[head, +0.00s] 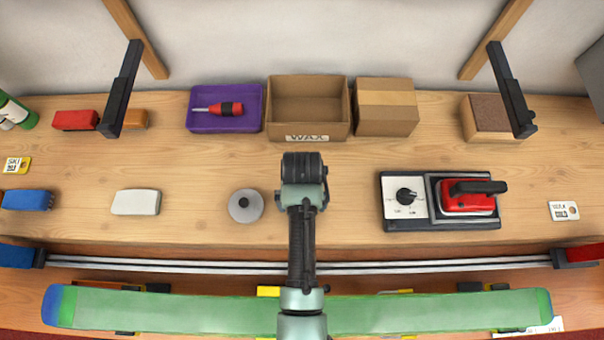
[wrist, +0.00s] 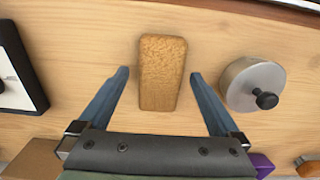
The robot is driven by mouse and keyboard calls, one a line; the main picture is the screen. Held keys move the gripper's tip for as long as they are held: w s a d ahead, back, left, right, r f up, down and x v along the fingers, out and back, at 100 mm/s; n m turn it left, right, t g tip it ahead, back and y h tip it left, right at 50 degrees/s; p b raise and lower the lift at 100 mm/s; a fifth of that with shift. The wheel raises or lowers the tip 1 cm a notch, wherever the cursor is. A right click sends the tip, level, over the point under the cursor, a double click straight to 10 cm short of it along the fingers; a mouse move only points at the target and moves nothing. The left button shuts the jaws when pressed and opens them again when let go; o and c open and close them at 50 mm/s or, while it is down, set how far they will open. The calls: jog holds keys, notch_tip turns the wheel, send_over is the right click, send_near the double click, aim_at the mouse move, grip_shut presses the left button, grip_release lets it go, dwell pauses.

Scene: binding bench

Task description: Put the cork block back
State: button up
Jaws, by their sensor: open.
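The cork block (wrist: 162,58), tan and speckled with rounded edges, lies on the wooden bench in the wrist view. My gripper (wrist: 160,76) is open, one blue-grey finger on each side of the block with a gap to both. The fingers are not touching it. In the head view my gripper (head: 304,168) is over the middle of the bench, and my arm hides the block there. An open, empty-looking cardboard box marked WAX (head: 308,84) stands behind my gripper.
A round grey weight with a knob (head: 246,206) is close left of my arm. A red iron on its base (head: 468,196) is right. A purple tray (head: 199,122) holds a screwdriver. A closed carton (head: 387,107) and dark-topped box (head: 488,116) stand behind. A white block (head: 136,202) lies left.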

notch_tip(320, 180, up, 11)
jog(key=w+r+t, duration=0.8)
jog(key=w+r, duration=0.6)
jog(key=r, duration=0.1)
jog(key=w+r+t, duration=0.2)
jog(key=r+t, duration=0.1)
jog(key=r, duration=0.5)
jog(key=w+r+t, duration=0.3)
jog(key=r, duration=0.5)
jog(key=s+r+t, duration=0.4)
jog(key=r, duration=0.7)
jog(key=s+r+t, duration=0.5)
jog(key=r, duration=0.5)
jog(key=s+r+t, duration=0.4)
jog(key=s+r, duration=0.1)
jog(key=r, duration=0.6)
jog(key=shift+s+r+b, duration=0.25)
jog(key=shift+r+b, duration=0.05)
jog(key=shift+b, duration=0.1)
jog(key=shift+d, duration=0.1)
notch_tip(320, 180, down, 7)
jog(key=b, duration=0.6)
jog(key=shift+b, duration=0.4)
